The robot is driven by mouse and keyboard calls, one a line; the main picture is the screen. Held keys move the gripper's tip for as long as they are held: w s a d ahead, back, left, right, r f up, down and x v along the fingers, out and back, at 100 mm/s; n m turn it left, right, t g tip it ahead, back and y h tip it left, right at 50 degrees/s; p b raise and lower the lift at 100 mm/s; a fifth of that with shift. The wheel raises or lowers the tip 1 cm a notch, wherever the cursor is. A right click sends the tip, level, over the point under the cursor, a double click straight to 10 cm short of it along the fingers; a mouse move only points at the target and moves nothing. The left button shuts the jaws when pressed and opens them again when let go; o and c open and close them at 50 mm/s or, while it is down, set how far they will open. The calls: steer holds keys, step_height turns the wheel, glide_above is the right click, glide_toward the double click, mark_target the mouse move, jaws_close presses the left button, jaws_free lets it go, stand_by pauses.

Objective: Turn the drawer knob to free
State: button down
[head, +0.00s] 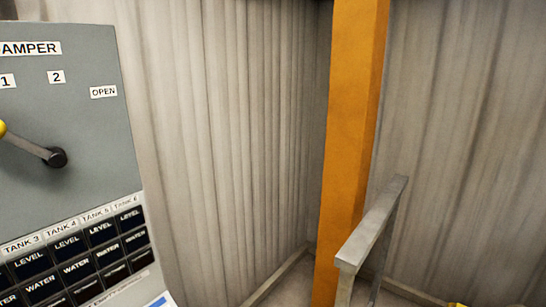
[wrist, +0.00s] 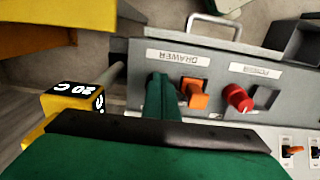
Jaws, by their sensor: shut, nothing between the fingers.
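In the wrist view, a grey panel carries a white label reading DRAWER, upside down. An orange knob (wrist: 194,93) sits by that label. My gripper (wrist: 160,84) is shut and empty, with its green fingers just left of the orange knob. I cannot tell whether they touch it. The green and black body of my gripper fills the bottom of the wrist view. The knob and my gripper do not show in the head view.
In the wrist view, a red knob (wrist: 238,97) is right of the orange one, and a metal handle (wrist: 213,22) is above. A yellow block (wrist: 72,103) marked 20 C is left. The head view shows a damper panel (head: 60,115), orange post (head: 350,130) and grey rail (head: 372,225).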

steer(key=shift+w+d+r, duration=0.1)
steer(key=shift+w+d, duration=0.1)
steer(key=shift+w, duration=0.4)
stand_by(0.8)
steer(key=shift+s+d, duration=0.1)
steer(key=shift+d, duration=0.05)
steer(key=shift+s+d, duration=0.15)
steer(key=shift+s+r, duration=0.1)
steer(key=shift+r, duration=2.8)
